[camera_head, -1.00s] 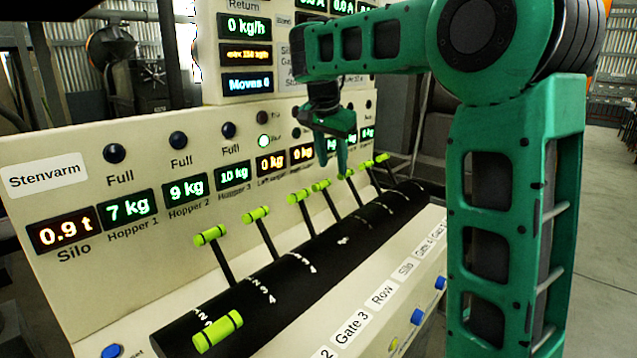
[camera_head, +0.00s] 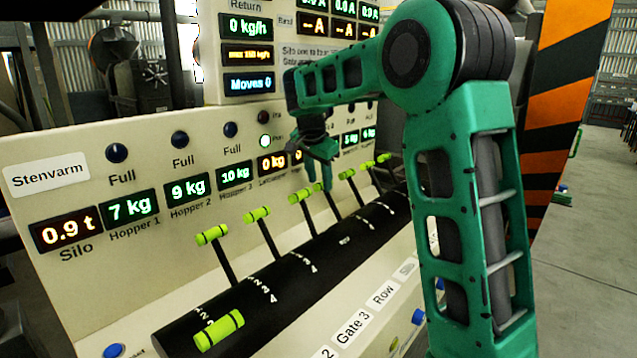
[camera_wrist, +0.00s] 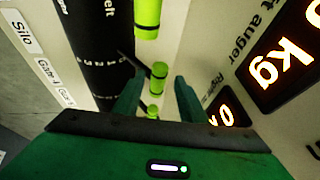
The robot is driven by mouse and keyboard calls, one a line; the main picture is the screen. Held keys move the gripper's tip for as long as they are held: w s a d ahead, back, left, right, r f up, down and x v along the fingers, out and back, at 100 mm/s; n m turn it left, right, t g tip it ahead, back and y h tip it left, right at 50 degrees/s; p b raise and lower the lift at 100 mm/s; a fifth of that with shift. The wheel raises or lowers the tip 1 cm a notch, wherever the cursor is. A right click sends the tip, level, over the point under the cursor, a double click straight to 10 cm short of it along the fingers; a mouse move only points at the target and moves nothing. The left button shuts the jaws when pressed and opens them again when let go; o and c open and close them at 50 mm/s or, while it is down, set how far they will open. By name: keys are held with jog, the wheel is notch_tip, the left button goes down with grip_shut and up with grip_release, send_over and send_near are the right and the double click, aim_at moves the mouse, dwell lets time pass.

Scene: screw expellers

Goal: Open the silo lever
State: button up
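A row of levers with lime-green handles stands on a black drum (camera_head: 345,240). The nearest handle (camera_head: 219,330) is tipped low to the front; the others, such as this handle (camera_head: 212,234) and this one (camera_head: 256,214), stand raised. I cannot tell for sure which lever is the silo's. My gripper (camera_head: 320,184) is above the middle levers. In the wrist view my gripper (camera_wrist: 156,88) is open, with a green handle (camera_wrist: 159,72) in line between its fingers, apparently untouched.
The sloped console has a Silo display (camera_head: 65,232) reading 0.9 t and several hopper displays. Blue buttons (camera_head: 418,316) line the front panel. A display tower (camera_head: 248,55) rises behind. An orange-black striped post (camera_head: 555,110) stands right of my arm, with open floor (camera_head: 590,260) beyond.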

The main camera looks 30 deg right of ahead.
jog(key=shift+d+f, duration=0.1)
jog(key=shift+f, duration=0.2)
jog(key=shift+r, duration=0.1)
grip_shut()
jog(key=shift+w, duration=0.1)
jog(key=shift+s+d+r, duration=0.1)
jog(key=shift+s+r, duration=0.1)
jog(key=shift+s, duration=0.1)
